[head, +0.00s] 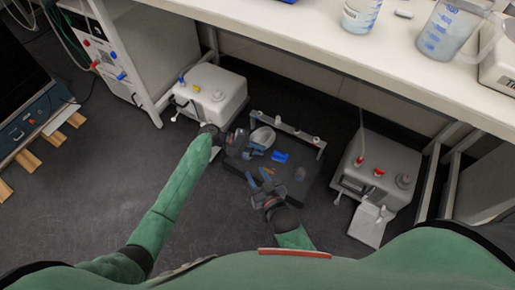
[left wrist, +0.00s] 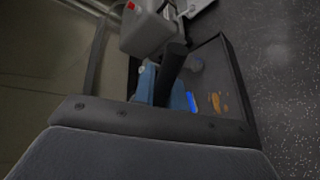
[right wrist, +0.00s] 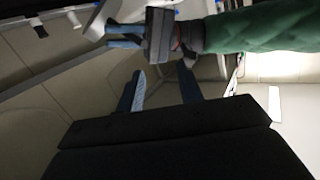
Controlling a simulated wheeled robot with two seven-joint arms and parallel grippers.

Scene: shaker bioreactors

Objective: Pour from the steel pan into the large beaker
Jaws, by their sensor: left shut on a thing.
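My left gripper (head: 246,146) is low over the dark tray area on the floor side. In the left wrist view its blue fingers are shut on a dark handle (left wrist: 172,75). A pale round shape, which looks like the steel pan (head: 262,137), is just right of that gripper; the join with the handle is hard to see. My right gripper (head: 258,176) is below it, its two blue fingers apart and empty, as the right wrist view also shows. The large beaker (head: 440,38), with blue marks, stands on the white bench at upper right. The pan's contents cannot be seen.
A smaller beaker (head: 361,16) stands left of the large beaker on the bench (head: 270,25). A white device (head: 497,68) is at the bench's right end. Grey machines (head: 212,95) and (head: 385,168) flank the dark tray (head: 305,190). Open floor lies at left.

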